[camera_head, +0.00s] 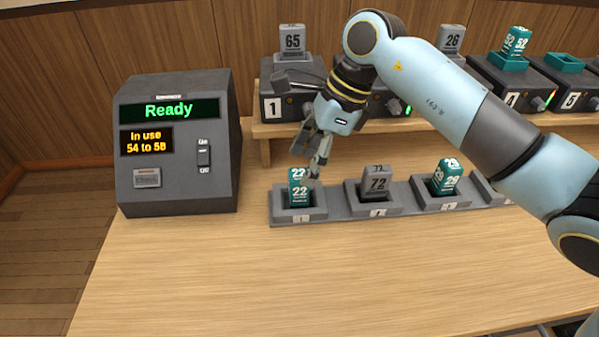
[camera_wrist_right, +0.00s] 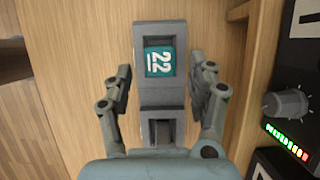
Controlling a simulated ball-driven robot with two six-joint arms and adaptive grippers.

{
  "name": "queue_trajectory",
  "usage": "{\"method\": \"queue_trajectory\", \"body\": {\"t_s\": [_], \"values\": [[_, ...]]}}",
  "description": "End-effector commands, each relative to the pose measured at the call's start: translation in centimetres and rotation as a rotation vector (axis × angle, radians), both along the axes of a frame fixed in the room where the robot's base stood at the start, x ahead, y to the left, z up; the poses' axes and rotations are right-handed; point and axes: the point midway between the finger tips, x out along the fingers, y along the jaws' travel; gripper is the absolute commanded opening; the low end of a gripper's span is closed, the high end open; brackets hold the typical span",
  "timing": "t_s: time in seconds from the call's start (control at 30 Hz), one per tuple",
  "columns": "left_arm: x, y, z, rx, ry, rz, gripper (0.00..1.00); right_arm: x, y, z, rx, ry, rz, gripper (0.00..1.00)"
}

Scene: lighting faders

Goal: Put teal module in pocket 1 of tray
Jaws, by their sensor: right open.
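A teal module marked 22 (camera_head: 299,188) stands upright in the leftmost pocket of the grey tray (camera_head: 340,212). It also shows in the right wrist view (camera_wrist_right: 159,61), seated in the tray's end pocket. My right gripper (camera_head: 317,172) is open and empty just above and behind this module; its fingers spread on both sides of the tray (camera_wrist_right: 166,78). A grey module marked 72 (camera_head: 376,184) stands in the second pocket and a teal one marked 29 (camera_head: 448,177) in the third. My arm partly hides the tray's right end. My left gripper is not in view.
A grey console (camera_head: 180,145) reading "Ready" and "In use 54 to 58" stands left of the tray. Behind the tray, a wooden shelf (camera_head: 270,130) carries dark fader units, with modules 65 (camera_head: 292,40), 26 (camera_head: 450,38) and 52 (camera_head: 515,42). The table's front is clear.

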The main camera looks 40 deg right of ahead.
Motion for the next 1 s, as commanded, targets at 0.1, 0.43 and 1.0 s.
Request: {"method": "queue_trajectory", "body": {"t_s": [0.1,0.43,1.0], "values": [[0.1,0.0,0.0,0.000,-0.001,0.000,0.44,-0.5,-1.1,2.6,-0.006,-0.003,0.003,0.58],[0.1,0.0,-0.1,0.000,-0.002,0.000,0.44,-1.5,-2.4,6.8,-0.002,-0.001,0.001,0.58],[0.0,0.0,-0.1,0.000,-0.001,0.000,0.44,-1.5,-2.5,7.0,0.000,0.001,0.000,0.58]]}}
